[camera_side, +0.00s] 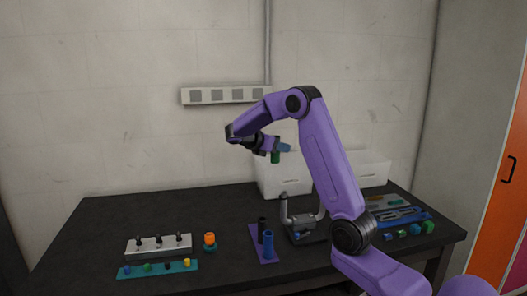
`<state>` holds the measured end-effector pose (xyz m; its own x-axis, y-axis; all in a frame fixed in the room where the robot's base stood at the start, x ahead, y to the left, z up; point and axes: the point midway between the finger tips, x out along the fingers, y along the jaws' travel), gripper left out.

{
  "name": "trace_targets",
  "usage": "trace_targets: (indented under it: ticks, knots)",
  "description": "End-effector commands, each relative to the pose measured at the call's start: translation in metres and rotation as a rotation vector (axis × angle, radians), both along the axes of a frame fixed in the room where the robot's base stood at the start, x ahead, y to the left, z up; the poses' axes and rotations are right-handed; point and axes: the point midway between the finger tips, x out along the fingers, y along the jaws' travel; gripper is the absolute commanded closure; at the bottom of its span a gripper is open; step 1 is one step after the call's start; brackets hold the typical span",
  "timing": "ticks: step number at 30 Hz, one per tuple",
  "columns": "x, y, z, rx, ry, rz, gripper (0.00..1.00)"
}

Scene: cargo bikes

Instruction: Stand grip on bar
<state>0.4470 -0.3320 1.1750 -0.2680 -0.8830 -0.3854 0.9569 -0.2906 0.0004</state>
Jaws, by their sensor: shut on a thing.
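My gripper (277,149) is in the air above the middle of the table, shut on a small dark green grip (275,157) that hangs below it. A small blue piece shows beside the jaws; I cannot tell whether it is a finger or part of the load. Below, a purple base plate (256,252) carries an upright black post (262,230) and an upright blue cylinder (268,246). Right of it stands a grey curved bar piece (284,212) on a dark base. The held grip is well apart from all of these. I cannot tell for sure which piece is the bar.
A white block with black knobs (159,245), a teal strip with small coloured parts (157,269) and an orange-topped part (209,241) are at left. White boxes (275,184) stand behind. Blue and green parts (402,215) lie at right. The table's back left (150,213) is clear.

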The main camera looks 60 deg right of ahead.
Motion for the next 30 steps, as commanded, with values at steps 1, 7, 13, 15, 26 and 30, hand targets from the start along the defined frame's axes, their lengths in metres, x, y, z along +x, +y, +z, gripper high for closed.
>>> trace_targets:
  ticks: [1,7,13,15,26,30]
  knots:
    - [-0.015,-0.012,0.0,0.0,0.0,-0.038,0.92]
    - [-0.078,-0.053,0.0,0.0,0.001,-0.197,0.92]
    - [-0.128,-0.076,0.0,-0.002,0.0,-0.319,0.92]
    - [-0.141,-0.081,0.0,-0.001,0.002,-0.348,0.92]
    - [-0.157,-0.087,-0.04,-0.001,0.007,-0.386,0.92]
    - [-0.157,-0.087,-0.05,-0.002,0.004,-0.386,0.92]
